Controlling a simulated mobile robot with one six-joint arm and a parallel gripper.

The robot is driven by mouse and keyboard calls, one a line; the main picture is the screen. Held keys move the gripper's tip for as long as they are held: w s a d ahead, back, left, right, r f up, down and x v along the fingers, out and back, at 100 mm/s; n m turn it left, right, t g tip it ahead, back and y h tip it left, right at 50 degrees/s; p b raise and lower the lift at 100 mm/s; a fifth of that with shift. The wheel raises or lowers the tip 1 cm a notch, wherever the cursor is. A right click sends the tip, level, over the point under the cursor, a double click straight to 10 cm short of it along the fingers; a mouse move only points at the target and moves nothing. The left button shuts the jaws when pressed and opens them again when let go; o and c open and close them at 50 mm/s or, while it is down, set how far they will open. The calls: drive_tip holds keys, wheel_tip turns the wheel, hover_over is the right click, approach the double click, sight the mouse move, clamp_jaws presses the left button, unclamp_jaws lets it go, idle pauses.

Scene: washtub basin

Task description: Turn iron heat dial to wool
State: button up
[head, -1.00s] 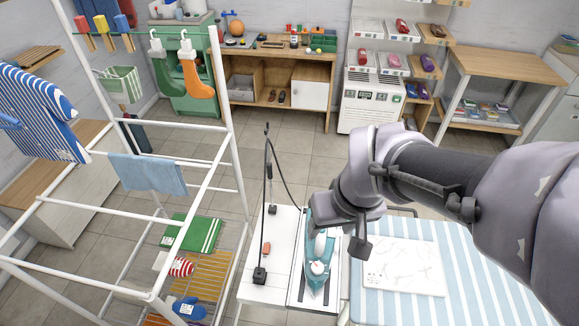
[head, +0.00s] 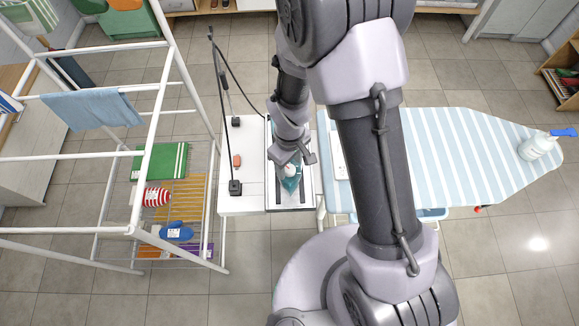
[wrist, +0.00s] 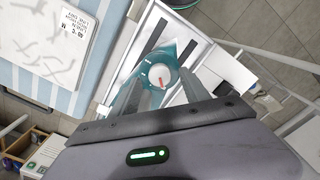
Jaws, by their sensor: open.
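The teal iron (head: 291,185) lies on its stand (head: 303,202) between the white side shelf and the ironing board. My arm hides its far part in the head view. Its heat dial (wrist: 158,76) is a white round knob with a red mark, on the teal body in the wrist view; any wool label is too small to read. My gripper (head: 296,160) is above the iron. In the wrist view my gripper (wrist: 161,90) is open, with one finger on each side of the dial; I cannot tell whether they touch it.
A cord post (head: 233,187) stands on the white shelf. The white drying rack (head: 150,130) is at left.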

drive_tip(key=shift+f, duration=0.85)
clamp_jaws()
